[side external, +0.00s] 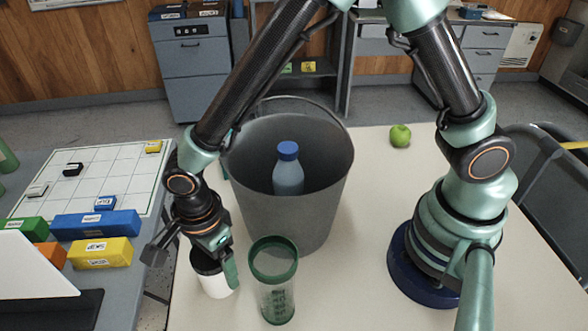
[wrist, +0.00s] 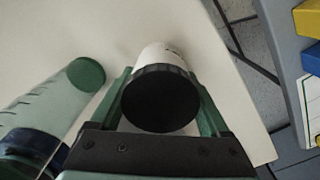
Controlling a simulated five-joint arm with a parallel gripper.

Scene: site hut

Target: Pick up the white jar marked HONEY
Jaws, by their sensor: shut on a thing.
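A white jar with a black lid (side external: 216,284) stands near the left edge of the cream table. Its marking cannot be read in the side external view. My gripper (side external: 218,266) reaches down over it and is shut on it. In the wrist view the black lid faces the camera, with a strip of the white jar (wrist: 160,52) behind it. The green fingers of my gripper (wrist: 163,103) lie along both sides of the jar. I cannot tell whether the jar touches the table.
A clear green-rimmed shaker (side external: 275,290) stands just right of the jar. A grey bucket (side external: 255,205) holding a blue-capped bottle (side external: 288,172) is behind. A green apple (side external: 400,135) lies at the back. A blue block (side external: 95,225) and a yellow block (side external: 100,253) lie on the left desk.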

